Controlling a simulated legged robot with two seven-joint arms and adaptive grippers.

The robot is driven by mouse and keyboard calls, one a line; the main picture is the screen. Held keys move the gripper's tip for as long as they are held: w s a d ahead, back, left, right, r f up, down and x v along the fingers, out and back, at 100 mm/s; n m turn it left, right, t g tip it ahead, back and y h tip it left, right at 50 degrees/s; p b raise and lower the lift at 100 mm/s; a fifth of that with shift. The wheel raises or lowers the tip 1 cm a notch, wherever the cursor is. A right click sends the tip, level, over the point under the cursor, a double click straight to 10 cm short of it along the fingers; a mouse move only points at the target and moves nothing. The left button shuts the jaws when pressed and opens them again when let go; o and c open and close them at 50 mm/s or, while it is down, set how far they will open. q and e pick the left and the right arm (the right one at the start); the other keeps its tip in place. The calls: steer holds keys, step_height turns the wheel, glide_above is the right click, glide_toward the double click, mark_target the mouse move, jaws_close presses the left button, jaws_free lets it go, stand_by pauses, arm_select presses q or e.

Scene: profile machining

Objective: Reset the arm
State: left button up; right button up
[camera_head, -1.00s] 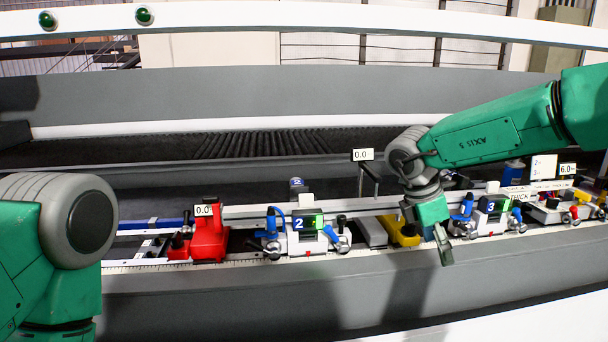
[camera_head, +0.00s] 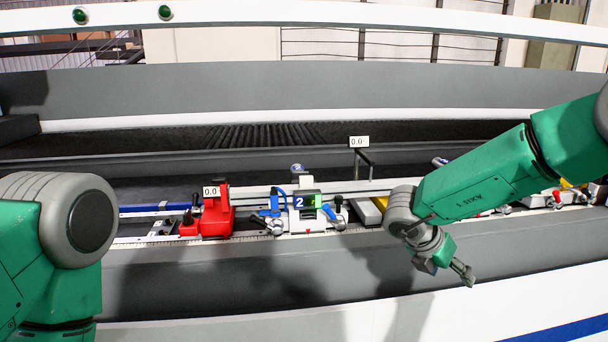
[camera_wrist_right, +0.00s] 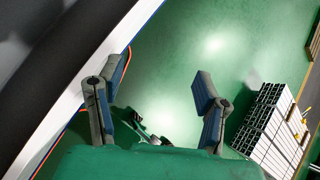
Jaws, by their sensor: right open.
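My right arm reaches in from the right in the head view. Its gripper (camera_head: 465,272) hangs in front of the machine's grey front face, clear of the clamps on the rail. In the right wrist view the right gripper (camera_wrist_right: 155,90) has its two fingers spread wide with nothing between them, over the green floor (camera_wrist_right: 180,50). My left arm stands at the left edge of the head view. Its gripper is out of the frame.
The machine bed (camera_head: 250,280) runs across the view. On its rail sit a red stop block (camera_head: 213,217) and a clamp unit marked 2 (camera_head: 306,214). My right arm hides units farther right. A stack of profiles (camera_wrist_right: 270,125) lies on the floor.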

steer(key=s+f+n+t+y+b, duration=0.15)
steer(key=s+f+n, duration=0.45)
steer(key=f+n, duration=0.65)
steer(key=s+f+n+t+y+b, duration=0.1)
steer(key=s+f+n+t+b, duration=0.15)
steer(key=s+f+n, duration=1)
steer(key=s+a+f+n+g+y+b, duration=0.1)
steer(key=s+f+n+g+y, duration=0.1)
steer(key=s+n, duration=0.8)
steer(key=s+a+f+n+g+y+b, duration=0.1)
steer(key=s+f+n+g+y, duration=0.2)
steer(key=s+n, duration=0.7)
steer(key=shift+s+n, duration=0.4)
steer(key=shift+n, duration=0.4)
